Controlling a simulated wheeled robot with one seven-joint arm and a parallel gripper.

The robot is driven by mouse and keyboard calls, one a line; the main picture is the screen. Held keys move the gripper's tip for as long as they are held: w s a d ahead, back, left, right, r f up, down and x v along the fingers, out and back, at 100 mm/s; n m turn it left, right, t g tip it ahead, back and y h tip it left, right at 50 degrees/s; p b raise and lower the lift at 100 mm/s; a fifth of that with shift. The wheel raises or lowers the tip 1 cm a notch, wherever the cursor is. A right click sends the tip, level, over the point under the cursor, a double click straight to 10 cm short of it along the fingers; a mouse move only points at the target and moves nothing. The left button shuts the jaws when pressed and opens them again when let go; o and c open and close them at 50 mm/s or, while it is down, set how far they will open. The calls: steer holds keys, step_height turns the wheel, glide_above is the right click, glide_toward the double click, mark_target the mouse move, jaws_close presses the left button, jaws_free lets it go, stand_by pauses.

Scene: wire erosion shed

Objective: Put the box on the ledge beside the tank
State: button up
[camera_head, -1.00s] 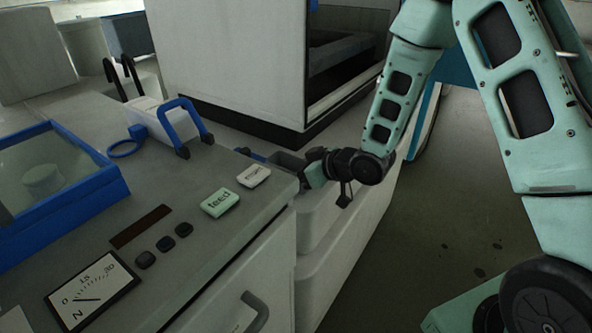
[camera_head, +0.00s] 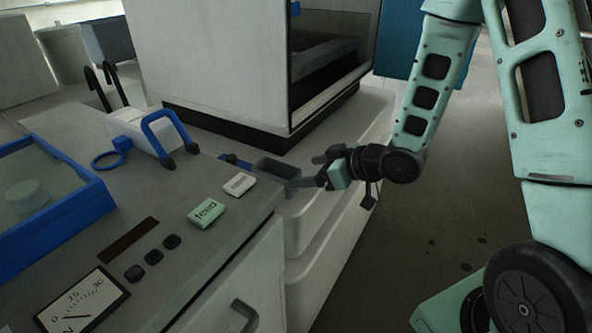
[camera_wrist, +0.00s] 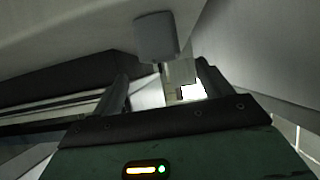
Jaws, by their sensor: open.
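A small grey box (camera_head: 277,167) stands on the pale ledge (camera_head: 345,132) beside the large white tank machine (camera_head: 215,65), in the corner by the control cabinet. My gripper (camera_head: 308,182) is open, just right of the box in the head view, pointing left towards it. Its fingers seem apart from the box, but contact is hard to judge. In the wrist view a grey block (camera_wrist: 157,38), which looks like the box, is beyond the two spread fingers (camera_wrist: 162,88). Nothing is visibly clamped between them.
The control cabinet (camera_head: 150,225) stands at the left front, with buttons, a dial and a blue-framed case (camera_head: 75,205). Open floor (camera_head: 440,220) lies right of the ledge.

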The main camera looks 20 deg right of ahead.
steer(key=shift+p+v, duration=1.3)
steer(key=shift+p, duration=1.6)
